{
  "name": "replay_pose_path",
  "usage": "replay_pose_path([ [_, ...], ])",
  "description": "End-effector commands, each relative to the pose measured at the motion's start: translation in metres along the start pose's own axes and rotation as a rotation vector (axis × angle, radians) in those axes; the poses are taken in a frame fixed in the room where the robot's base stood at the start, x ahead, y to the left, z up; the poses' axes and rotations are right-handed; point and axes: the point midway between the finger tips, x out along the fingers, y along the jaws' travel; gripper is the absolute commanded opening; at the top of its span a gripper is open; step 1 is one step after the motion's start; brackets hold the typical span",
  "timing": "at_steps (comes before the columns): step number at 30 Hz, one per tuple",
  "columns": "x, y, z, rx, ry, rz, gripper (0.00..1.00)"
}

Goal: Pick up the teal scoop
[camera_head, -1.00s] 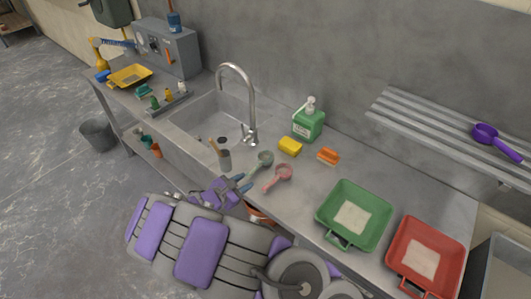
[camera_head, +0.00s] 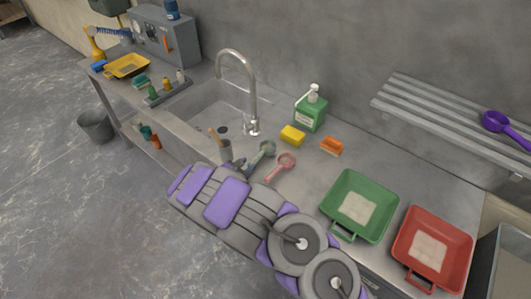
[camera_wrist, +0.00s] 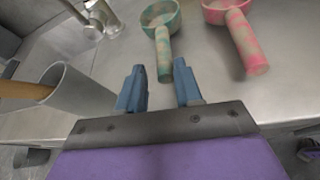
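The teal scoop (camera_head: 266,149) lies on the metal counter in front of the faucet. In the wrist view the teal scoop (camera_wrist: 163,45) has its bowl away from me and its handle pointing toward my gripper. My gripper (camera_wrist: 162,72) is open, with its two blue fingers apart. The handle's end appears between the fingertips, nearer the right one; I cannot tell whether it touches. In the head view my arm hides most of my gripper.
A pink scoop (camera_wrist: 245,40) lies close on the right. A grey cup (camera_wrist: 75,90) with a wooden handle stands close on the left. The faucet (camera_head: 250,95), yellow sponge (camera_head: 292,135) and green tub (camera_head: 358,205) are nearby. A purple scoop (camera_head: 497,122) lies on the rack.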

Motion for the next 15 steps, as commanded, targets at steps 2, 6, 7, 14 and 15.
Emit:
replay_pose_path([
  [2, 0.004, -0.001, 0.0, 0.001, 0.0, -0.001, 0.35],
  [6, 0.015, -0.004, 0.001, 0.001, 0.0, -0.002, 0.35],
  [7, 0.019, -0.005, 0.001, 0.002, 0.001, -0.002, 0.35],
  [14, 0.051, -0.007, 0.0, 0.0, 0.002, -0.003, 0.35],
  [15, 0.054, -0.006, 0.0, 0.001, 0.002, -0.002, 0.35],
])
